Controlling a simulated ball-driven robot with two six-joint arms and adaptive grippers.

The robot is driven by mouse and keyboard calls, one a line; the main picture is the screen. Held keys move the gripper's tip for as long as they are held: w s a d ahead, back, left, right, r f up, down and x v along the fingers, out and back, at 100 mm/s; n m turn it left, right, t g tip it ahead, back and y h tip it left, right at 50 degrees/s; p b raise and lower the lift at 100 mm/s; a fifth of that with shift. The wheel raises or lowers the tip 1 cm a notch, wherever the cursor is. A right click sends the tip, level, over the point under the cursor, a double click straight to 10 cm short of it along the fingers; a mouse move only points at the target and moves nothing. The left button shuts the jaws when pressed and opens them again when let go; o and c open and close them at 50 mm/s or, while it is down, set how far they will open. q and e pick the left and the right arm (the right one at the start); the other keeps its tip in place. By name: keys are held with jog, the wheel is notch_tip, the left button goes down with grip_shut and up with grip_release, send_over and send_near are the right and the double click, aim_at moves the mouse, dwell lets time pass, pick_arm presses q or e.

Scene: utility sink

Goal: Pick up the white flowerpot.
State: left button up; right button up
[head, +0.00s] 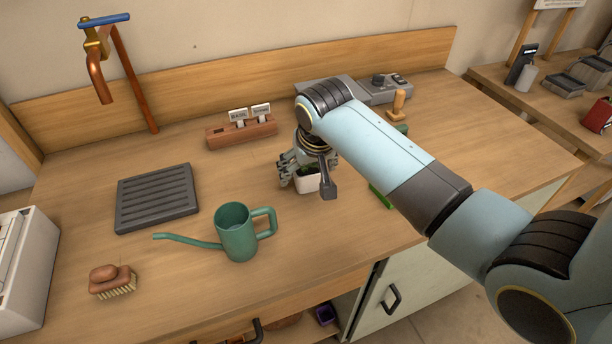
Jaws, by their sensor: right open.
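The white flowerpot (309,184) stands on the wooden counter, right of the middle of the head view. Dark soil or green leaves show at its top. My right gripper (308,179) is pointed down over the pot, open, with fingers on its left and right sides. The gripper and wrist hide much of the pot, and I cannot tell whether the fingers touch it. My left gripper is not in view.
A green watering can (238,235) stands left in front of the pot. A slatted grey tray (157,198), a brush (112,283) and a wooden label holder (241,132) are further left. A green object (380,196) lies right of the pot, partly behind my arm.

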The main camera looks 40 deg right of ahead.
aim_at(307, 172)
jog(key=x, duration=0.3)
jog(key=shift+w+d+f, duration=0.1)
jog(key=shift+d+f, duration=0.05)
jog(key=shift+f, duration=0.1)
jog(key=shift+w+f, duration=0.1)
jog(key=shift+f, duration=0.05)
jog(key=c, duration=0.3)
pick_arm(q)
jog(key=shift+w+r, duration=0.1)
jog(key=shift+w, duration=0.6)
pick_arm(e)
jog(key=c, duration=1)
